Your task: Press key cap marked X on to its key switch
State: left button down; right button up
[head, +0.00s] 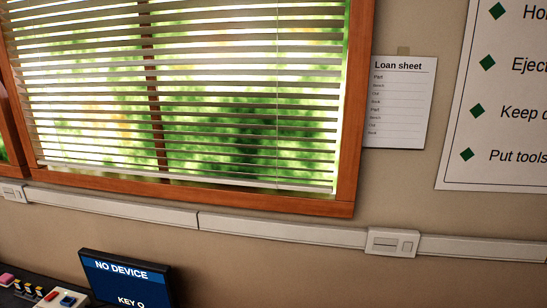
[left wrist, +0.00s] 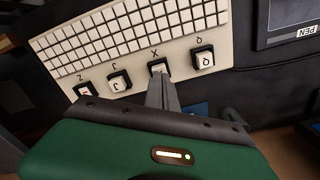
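In the left wrist view a pale panel (left wrist: 186,14) carries a row of dark key switches under the letters Z, C, X and Q. At the X place a small pale key cap (left wrist: 157,67) shows just beyond my fingertips, largely hidden by them. My left gripper (left wrist: 160,79) has its grey fingers close together, pointing at the X place. I cannot tell whether the fingertips touch the cap or whether the cap is fully seated. My right gripper is in neither view.
Beside X are the Q key (left wrist: 204,59), the C key (left wrist: 119,80) and the Z key (left wrist: 84,90). In the head view a screen (head: 126,283) reads "NO DEVICE" and "KEY Q". Small coloured parts (head: 52,296) lie left of it. A window (head: 180,95) fills the wall behind.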

pick_arm(q)
jog(key=shift+f+b, duration=0.5)
jog(key=shift+f, duration=0.45)
jog(key=shift+r, duration=0.1)
dwell(0.4)
notch_tip(320, 180, up, 7)
jog(key=p, duration=0.6)
jog(key=s+a+r+n+t, duration=0.1)
jog(key=s+a+r+n, duration=0.3)
jog(key=s, duration=0.3)
jog(key=s+a+r+n+t+b, duration=0.1)
jog(key=s+a+r+n, duration=0.3)
jog(key=s, duration=0.4)
notch_tip(320, 180, up, 2)
jog(key=shift+a+t, duration=0.3)
jog(key=shift+a, duration=0.5)
jog(key=shift+w+f, duration=0.1)
